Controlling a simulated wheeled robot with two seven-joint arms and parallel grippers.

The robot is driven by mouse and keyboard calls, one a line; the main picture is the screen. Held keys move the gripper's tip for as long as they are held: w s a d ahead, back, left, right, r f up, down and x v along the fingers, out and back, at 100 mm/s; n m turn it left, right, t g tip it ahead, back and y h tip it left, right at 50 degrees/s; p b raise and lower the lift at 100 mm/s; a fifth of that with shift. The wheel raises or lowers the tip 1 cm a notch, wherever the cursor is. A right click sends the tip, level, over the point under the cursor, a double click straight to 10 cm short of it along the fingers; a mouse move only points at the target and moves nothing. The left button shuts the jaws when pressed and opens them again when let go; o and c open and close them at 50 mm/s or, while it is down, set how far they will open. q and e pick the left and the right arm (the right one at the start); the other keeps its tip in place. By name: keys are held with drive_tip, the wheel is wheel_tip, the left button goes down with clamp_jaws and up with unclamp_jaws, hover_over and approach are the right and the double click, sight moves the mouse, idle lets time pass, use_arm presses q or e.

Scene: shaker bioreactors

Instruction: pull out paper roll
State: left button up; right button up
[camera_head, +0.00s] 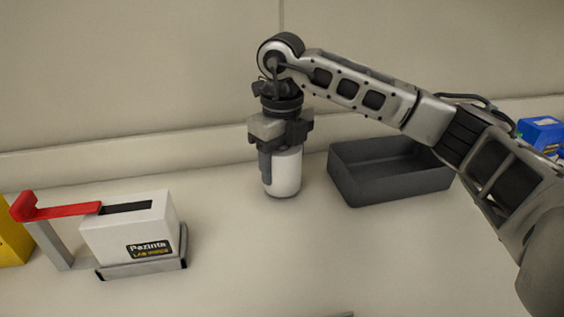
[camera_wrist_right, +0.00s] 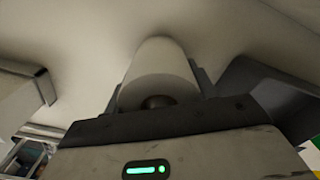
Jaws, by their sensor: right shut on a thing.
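The white paper roll (camera_head: 286,174) stands upright on the counter in the middle of the head view. My right gripper (camera_head: 281,160) comes down on it from above and is shut on it, with a finger along its side. In the right wrist view the roll (camera_wrist_right: 160,75) shows between the two fingers of my right gripper (camera_wrist_right: 158,98), with its brown core end near the palm. The roll's lower end appears at or close to the counter; I cannot tell if it touches. My left gripper is not in view.
A dark grey open bin (camera_head: 390,185) stands just right of the roll and looks empty. A white Pezinta box (camera_head: 130,230) with a red-topped arm (camera_head: 55,210) stands at the left. A yellow object (camera_head: 12,235) and a blue box (camera_head: 540,132) sit at the edges. The front counter is mostly clear.

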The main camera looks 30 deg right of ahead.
drive_tip(key=shift+r+p, duration=0.35)
drive_tip(key=shift+r, duration=0.25)
drive_tip(key=shift+r+p, duration=0.4)
drive_tip(key=shift+r, duration=0.15)
drive_tip(key=shift+r, duration=0.15)
drive_tip(key=shift+r+p, duration=0.5)
drive_tip(key=shift+p, duration=0.05)
drive_tip(key=shift+r, duration=0.25)
drive_tip(key=shift+r+p, duration=0.25)
drive_tip(key=shift+p, duration=0.1)
drive_tip(key=shift+r, duration=0.2)
drive_tip(key=shift+w+r+p, duration=0.1)
drive_tip(key=shift+p, duration=0.2)
drive_tip(key=shift+w+r+p, duration=0.1)
drive_tip(key=shift+r+p, duration=0.4)
drive_tip(key=shift+r, duration=0.15)
